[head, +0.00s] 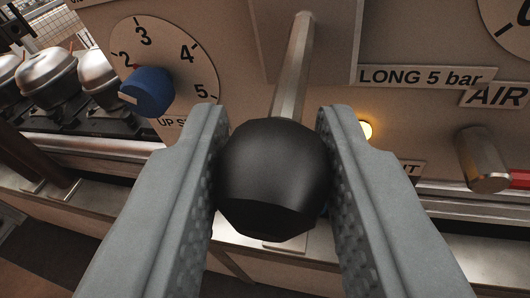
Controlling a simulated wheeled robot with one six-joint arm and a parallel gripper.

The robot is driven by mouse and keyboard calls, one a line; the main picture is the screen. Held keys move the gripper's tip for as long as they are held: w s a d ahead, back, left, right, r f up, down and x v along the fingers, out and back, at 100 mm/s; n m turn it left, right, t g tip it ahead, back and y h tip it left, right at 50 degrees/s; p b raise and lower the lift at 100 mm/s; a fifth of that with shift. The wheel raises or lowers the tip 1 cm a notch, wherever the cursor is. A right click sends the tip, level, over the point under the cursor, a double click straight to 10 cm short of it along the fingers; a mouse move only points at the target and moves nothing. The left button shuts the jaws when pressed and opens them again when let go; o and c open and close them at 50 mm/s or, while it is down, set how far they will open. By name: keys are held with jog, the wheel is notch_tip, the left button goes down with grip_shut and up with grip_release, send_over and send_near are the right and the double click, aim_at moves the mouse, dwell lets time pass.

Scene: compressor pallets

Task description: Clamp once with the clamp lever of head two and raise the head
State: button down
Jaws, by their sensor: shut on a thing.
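A clamp lever shows in the middle of the head view. It has a steel rod (294,70) and a black ball knob (270,175). The rod comes out of a slotted plate on the beige panel, toward me. My gripper (272,165) is shut on the knob, with one grey finger on each side of it. No head number can be read on this lever. The head itself cannot be made out in this view.
A blue knob (147,92) sits on a numbered dial (155,60) to the left. A lit yellow lamp (366,130) is just right of my right finger. A metal cylinder (483,160) sticks out at the right. Several silver compressors (48,80) stand at the far left.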

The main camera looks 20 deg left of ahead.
aim_at(273, 122)
notch_tip(273, 122, up, 3)
jog(key=g, duration=0.3)
jog(key=shift+f+m, duration=0.15)
jog(key=shift+m, duration=0.25)
jog(key=shift+w+r+g+h, duration=0.2)
jog(key=shift+r+g, duration=0.3)
jog(key=shift+g, duration=0.45)
jog(key=shift+w+r+g+h, duration=0.15)
jog(key=shift+r+g, duration=0.3)
jog(key=shift+g, duration=0.5)
jog(key=shift+m, duration=0.3)
jog(key=c, duration=1.1)
grip_release()
jog(key=shift+c, duration=0.2)
jog(key=shift+r, duration=0.1)
jog(key=v, duration=1.7)
jog(key=shift+d+r, duration=0.15)
jog(key=shift+r, duration=0.05)
